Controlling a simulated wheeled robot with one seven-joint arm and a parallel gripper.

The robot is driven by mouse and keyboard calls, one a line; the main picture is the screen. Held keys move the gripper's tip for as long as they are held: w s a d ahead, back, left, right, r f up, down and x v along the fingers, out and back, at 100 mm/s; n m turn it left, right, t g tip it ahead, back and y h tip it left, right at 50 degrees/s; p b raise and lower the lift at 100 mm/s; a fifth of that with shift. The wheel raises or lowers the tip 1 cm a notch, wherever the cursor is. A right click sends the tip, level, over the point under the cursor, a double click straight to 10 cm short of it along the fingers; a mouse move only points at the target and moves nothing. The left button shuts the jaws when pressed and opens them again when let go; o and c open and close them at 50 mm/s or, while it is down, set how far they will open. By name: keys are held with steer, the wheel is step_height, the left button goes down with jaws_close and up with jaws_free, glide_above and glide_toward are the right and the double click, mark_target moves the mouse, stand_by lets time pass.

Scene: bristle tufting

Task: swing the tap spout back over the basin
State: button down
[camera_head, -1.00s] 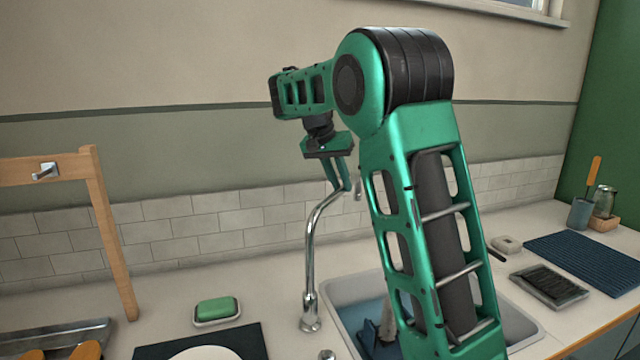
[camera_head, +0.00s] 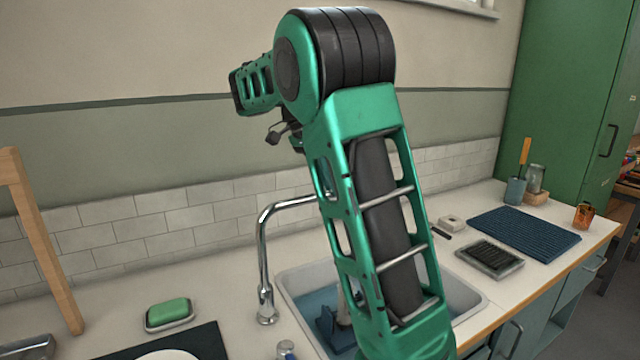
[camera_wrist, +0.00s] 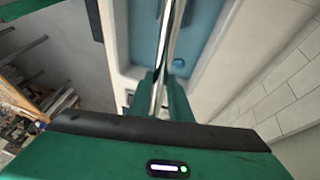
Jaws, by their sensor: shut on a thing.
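The chrome tap spout (camera_head: 263,245) rises from its base left of the sink basin (camera_head: 470,292) in the head view. It bends right at the top, toward the basin's side, and its far end is hidden behind my arm. In the wrist view the spout (camera_wrist: 166,45) runs up from between my green fingers, with the blue basin interior (camera_wrist: 205,35) beneath and beside it. My gripper (camera_wrist: 160,88) is shut on the spout. In the head view my fingers are hidden by the arm.
A green sponge in a dish (camera_head: 169,313) sits left of the tap. A dark brush or rack tray (camera_head: 488,258) and a blue ribbed mat (camera_head: 525,232) lie right of the basin. A blue object (camera_head: 333,328) stands in the basin. The tiled wall (camera_head: 190,218) is behind.

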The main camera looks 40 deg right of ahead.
steer(key=shift+s+a, duration=0.2)
steer(key=shift+s, duration=0.1)
steer(key=c, duration=1.6)
jaws_free()
steer(key=shift+c, duration=0.2)
steer(key=shift+r, duration=0.1)
steer(key=v, duration=0.7)
steer(key=shift+w+r, duration=0.1)
